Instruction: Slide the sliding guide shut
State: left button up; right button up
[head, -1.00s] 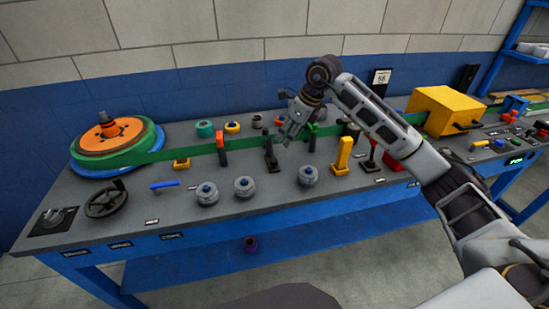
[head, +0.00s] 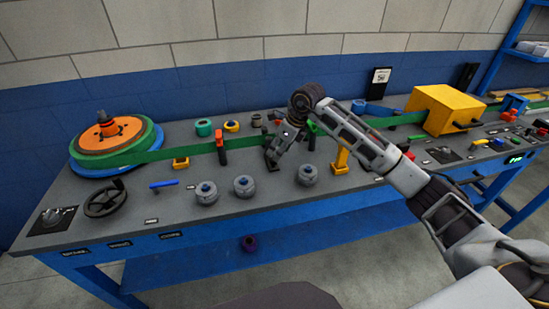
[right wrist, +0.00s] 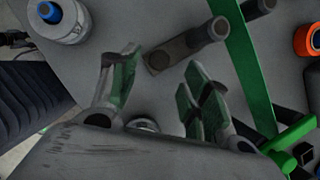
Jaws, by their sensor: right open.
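A dark grey upright guide (right wrist: 188,46) stands on the bench beside the green strip (head: 180,152). I cannot tell for sure whether it is the sliding guide. My left gripper is not in view.
Grey knobbed rollers (head: 244,186) stand in front on the bench (head: 130,210). A green and orange reel (head: 112,143) is at the left, near a black handwheel (head: 105,198). A yellow box (head: 445,108) stands at the right. Coloured rings (head: 204,128) lie behind the strip.

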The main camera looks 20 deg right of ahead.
jog(key=shift+x, duration=2.65)
grip_shut()
